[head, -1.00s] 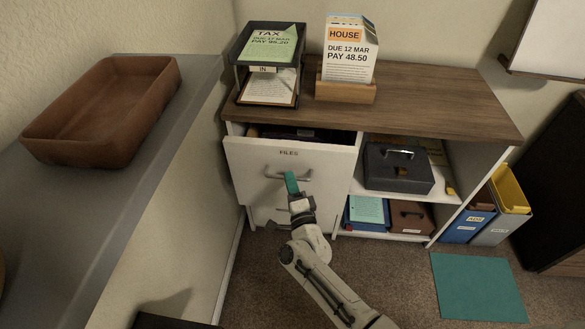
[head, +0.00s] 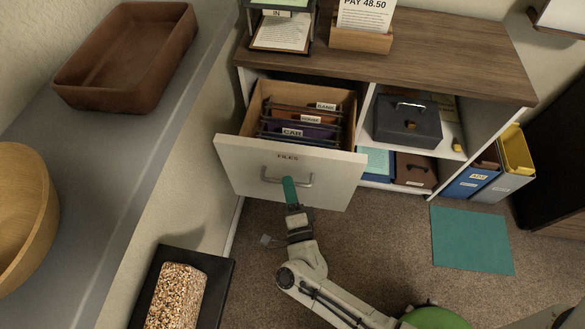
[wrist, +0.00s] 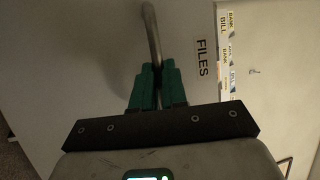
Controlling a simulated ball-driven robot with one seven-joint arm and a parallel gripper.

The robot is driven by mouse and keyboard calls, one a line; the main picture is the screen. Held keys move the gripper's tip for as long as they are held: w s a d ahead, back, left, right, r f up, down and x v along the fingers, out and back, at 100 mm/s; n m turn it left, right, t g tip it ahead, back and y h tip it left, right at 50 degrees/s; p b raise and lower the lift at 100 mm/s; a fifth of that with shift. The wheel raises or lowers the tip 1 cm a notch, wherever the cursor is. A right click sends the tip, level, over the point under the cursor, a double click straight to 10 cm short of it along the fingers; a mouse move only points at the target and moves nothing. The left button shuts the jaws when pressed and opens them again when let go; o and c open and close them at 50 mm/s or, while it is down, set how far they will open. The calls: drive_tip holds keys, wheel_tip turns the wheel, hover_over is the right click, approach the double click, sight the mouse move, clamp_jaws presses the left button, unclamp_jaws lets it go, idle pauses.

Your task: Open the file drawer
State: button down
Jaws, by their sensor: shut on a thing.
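The file drawer (head: 240,170) is the upper white one in the cabinet, labelled FILES, and stands well out from the cabinet. Folders with tabs such as BANK and CAR show inside it. Its grey bar handle (head: 305,182) is on the front. My gripper (head: 289,188) has green fingers shut on the handle. In the wrist view the green fingers (wrist: 158,88) close around the handle (wrist: 152,35), with the drawer front (wrist: 100,45) behind. The part of the handle between the fingers is hidden.
Carpet (head: 385,240) is open in front of the cabinet. A grey shelf (head: 120,150) on the left bears a brown tray (head: 75,85) and a wooden bowl (head: 45,215). A dark cash box (head: 408,122) sits in the cabinet's right bay. A teal mat (head: 470,240) lies on the floor.

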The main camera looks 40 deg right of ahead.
drive_tip(key=shift+s+a+f, duration=0.1)
drive_tip(key=shift+s+a, duration=0.8)
drive_tip(key=shift+a, duration=0.2)
drive_tip(key=shift+s+a, duration=0.85)
drive_tip(key=shift+a, duration=0.25)
drive_tip(key=c, duration=1.2)
unclamp_jaws()
drive_tip(key=b+v, duration=0.1)
drive_tip(key=v, duration=0.9)
drive_tip(key=shift+s+a+f, duration=0.1)
drive_tip(key=shift+s+a, duration=0.1)
drive_tip(key=shift+s, duration=0.1)
